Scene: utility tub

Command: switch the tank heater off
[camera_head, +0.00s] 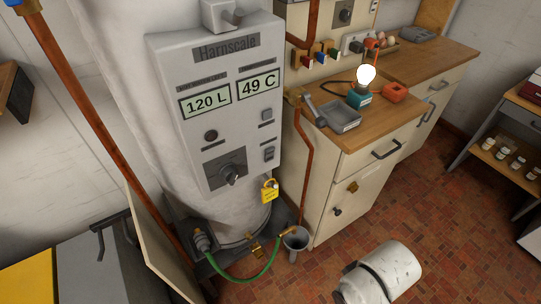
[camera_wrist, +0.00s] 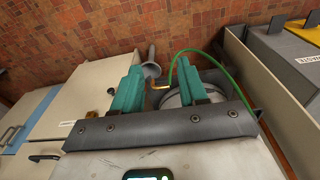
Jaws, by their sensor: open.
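The tank heater (camera_head: 215,100) is a tall white tank with a grey control box marked "Harnscale" in the head view. Its displays read 120 L (camera_head: 206,100) and 49 C (camera_head: 258,86). Below them are a dark round lamp (camera_head: 210,135), a small button (camera_head: 266,115), a rocker switch (camera_head: 269,154) and a rotary knob (camera_head: 232,174) on a dark plate. A yellow padlock-like tag (camera_head: 269,191) hangs at the lower right corner. My gripper (camera_wrist: 160,80) shows in the wrist view with teal fingers apart and nothing between them. I cannot make out the gripper in the head view.
A green hose (camera_head: 245,278) and a grey funnel (camera_head: 296,239) are at the tank's foot. A wooden-topped cabinet (camera_head: 370,135) stands to the right with a lit bulb (camera_head: 366,76) and a grey tray (camera_head: 338,116). Tiled floor (camera_head: 440,215) is open at right.

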